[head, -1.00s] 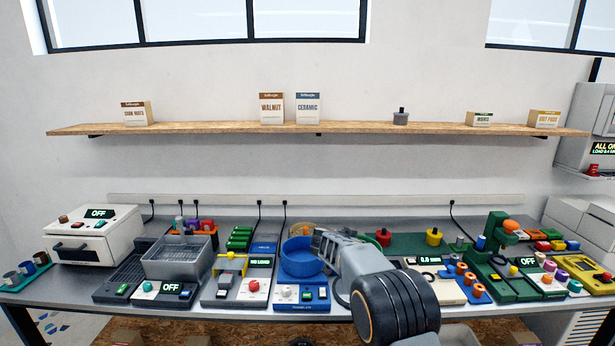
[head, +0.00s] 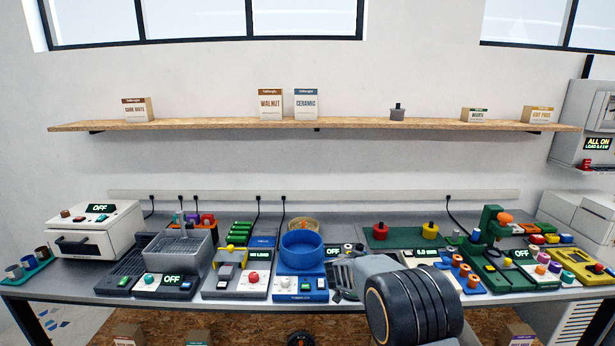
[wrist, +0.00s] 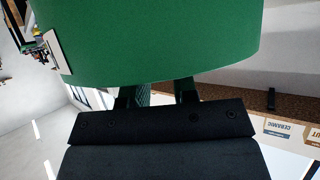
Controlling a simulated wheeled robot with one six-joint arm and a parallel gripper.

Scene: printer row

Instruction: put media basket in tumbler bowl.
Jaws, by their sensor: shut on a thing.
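The tumbler bowl is the open blue bowl (head: 303,252) on a blue machine base at the middle of the bench in the head view. In the wrist view a large, smooth green rounded thing, which I take to be the media basket (wrist: 165,40), fills the top. My gripper (wrist: 158,93) is shut on it, with two dark fingers at its lower edge. In the head view my arm stands in front of the bench, right of the bowl and apart from it in the picture. My fingertips and the held basket are hidden there.
A green press (head: 490,235) and several small coloured parts crowd the right. A wooden shelf (head: 340,123) runs above.

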